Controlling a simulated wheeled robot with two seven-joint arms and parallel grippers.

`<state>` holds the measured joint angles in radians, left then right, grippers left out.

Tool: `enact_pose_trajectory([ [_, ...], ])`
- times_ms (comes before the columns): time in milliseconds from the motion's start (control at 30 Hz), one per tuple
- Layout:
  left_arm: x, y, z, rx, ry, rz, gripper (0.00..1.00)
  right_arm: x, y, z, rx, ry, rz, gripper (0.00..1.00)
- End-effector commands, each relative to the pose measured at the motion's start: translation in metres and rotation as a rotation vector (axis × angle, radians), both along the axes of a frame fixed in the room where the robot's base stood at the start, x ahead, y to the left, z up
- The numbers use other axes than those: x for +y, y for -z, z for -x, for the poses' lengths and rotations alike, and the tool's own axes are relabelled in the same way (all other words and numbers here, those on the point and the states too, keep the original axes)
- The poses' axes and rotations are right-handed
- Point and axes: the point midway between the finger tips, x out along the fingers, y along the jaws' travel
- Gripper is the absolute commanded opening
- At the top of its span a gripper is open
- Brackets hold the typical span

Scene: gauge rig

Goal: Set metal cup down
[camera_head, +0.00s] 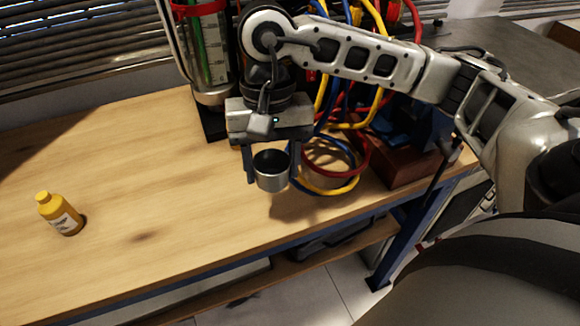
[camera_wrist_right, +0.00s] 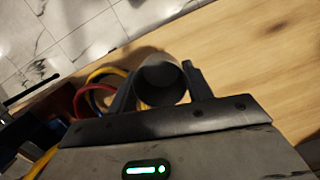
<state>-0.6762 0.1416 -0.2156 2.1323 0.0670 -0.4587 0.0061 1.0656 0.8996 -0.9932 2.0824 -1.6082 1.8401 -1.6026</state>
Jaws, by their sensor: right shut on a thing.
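The metal cup (camera_head: 271,180) is a small silver cup with a dark inside, upright in the head view. My right gripper (camera_head: 269,174) comes from above and is shut on the cup, with one finger on each side. The cup seems held above the wooden bench (camera_head: 150,180), with a shadow below and to its right. In the right wrist view the cup (camera_wrist_right: 161,80) sits between the two dark fingers of the right gripper (camera_wrist_right: 158,86). My left gripper is in neither view.
A yellow bottle (camera_head: 60,214) stands on the bench at the left. Coiled red, yellow and blue hoses (camera_head: 330,175) lie right beside the cup. A clear cylinder gauge (camera_head: 207,60) stands behind. A brown block (camera_head: 400,165) is at the right. The bench's middle left is clear.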

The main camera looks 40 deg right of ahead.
Motion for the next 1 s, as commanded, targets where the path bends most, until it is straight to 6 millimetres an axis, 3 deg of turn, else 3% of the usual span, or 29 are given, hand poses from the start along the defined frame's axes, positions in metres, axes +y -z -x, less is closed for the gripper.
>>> enact_pose_trajectory([
  [200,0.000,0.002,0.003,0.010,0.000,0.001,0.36,-0.025,-0.023,0.032,0.005,0.383,0.023,0.27],
  [367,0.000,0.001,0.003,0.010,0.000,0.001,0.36,-0.035,-0.027,0.033,0.001,0.503,0.036,0.27],
  [467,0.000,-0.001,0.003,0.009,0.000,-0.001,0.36,-0.041,-0.021,0.017,0.004,0.518,0.038,0.27],
  [733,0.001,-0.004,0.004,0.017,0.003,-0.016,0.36,-0.058,0.008,-0.047,0.004,0.515,0.037,0.27],
  [1000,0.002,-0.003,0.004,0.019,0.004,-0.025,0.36,-0.068,0.055,-0.083,0.002,0.510,0.037,0.27],
])
